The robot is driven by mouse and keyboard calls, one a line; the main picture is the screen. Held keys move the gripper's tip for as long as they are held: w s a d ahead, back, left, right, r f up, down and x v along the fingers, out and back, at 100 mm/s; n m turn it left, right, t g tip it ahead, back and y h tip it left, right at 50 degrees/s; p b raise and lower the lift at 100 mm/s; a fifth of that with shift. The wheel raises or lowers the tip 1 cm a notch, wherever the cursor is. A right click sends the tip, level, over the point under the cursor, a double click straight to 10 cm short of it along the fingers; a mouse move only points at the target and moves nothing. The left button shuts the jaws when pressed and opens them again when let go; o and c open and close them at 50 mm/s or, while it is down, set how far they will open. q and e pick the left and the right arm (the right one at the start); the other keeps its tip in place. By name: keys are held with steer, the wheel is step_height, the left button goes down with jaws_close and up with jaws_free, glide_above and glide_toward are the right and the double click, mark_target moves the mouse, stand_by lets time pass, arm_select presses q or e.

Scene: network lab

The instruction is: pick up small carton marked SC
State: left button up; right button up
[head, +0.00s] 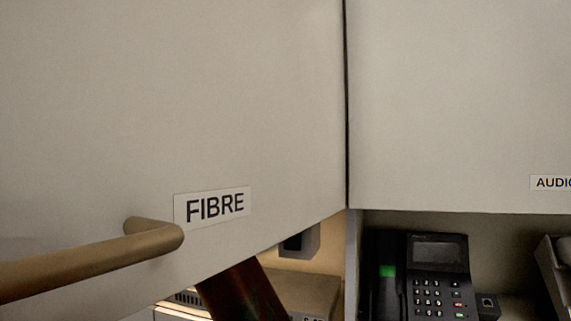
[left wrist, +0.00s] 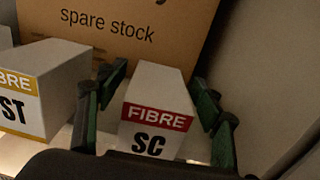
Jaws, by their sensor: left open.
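The small carton marked SC (left wrist: 158,108) is white with a red FIBRE band, and shows in the left wrist view. My left gripper (left wrist: 160,85) is open, with one finger on each side of the SC carton. I cannot tell whether the fingers touch it. In the head view the carton and the gripper are hidden behind a raised cabinet door labelled FIBRE (head: 215,206). My right gripper is in neither view.
A white carton marked ST (left wrist: 45,95) with a yellow band stands left of the SC carton. A brown box reading "spare stock" (left wrist: 110,28) stands behind. The door's handle (head: 90,262) juts out. A desk phone (head: 437,255) sits right of the divider.

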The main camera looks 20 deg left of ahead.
arm_select(q)
steer(key=w+p, duration=0.3)
steer(key=w, duration=0.1)
steer(key=shift+a, duration=0.15)
steer(key=shift+w+f, duration=0.1)
steer(key=shift+w, duration=0.3)
steer(key=shift+s, duration=0.1)
steer(key=shift+c, duration=0.3)
steer(key=shift+c, duration=0.8)
steer(key=c, duration=1.2)
